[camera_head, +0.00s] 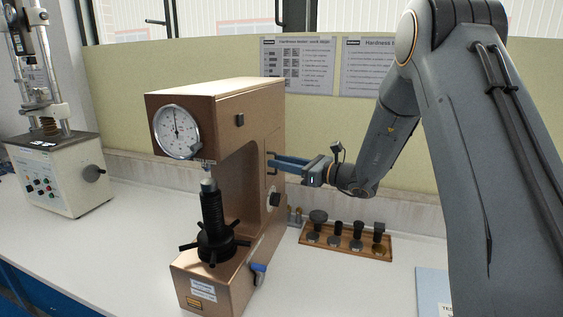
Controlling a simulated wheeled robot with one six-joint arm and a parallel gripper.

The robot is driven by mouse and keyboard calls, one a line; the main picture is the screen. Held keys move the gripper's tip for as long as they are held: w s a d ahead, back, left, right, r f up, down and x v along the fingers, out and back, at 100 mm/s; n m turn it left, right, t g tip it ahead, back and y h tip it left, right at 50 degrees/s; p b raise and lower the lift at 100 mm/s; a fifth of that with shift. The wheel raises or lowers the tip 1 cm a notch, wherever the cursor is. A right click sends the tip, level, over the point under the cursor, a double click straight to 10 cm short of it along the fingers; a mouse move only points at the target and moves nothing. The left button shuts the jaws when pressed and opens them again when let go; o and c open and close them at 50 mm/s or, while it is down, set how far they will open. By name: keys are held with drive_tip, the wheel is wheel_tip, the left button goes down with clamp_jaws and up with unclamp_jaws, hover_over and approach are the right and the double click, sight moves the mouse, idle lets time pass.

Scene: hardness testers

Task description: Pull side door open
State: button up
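The copper-brown hardness tester (225,97) stands on the white bench with its dial gauge facing front. Its side door is on the right-hand side face, in line with that face, so it looks shut. A small black handle (271,163) sits on that side. My gripper (281,162) reaches in from the right, its two blue fingers pointing left at the handle. The fingers are spread apart with a gap between them, and their tips are at or very close to the handle. I cannot tell whether they touch it.
A wooden tray (384,254) with several dark anvils lies on the bench below my gripper. Another tester (60,175) stands far left.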

clamp_jaws()
idle(1.4)
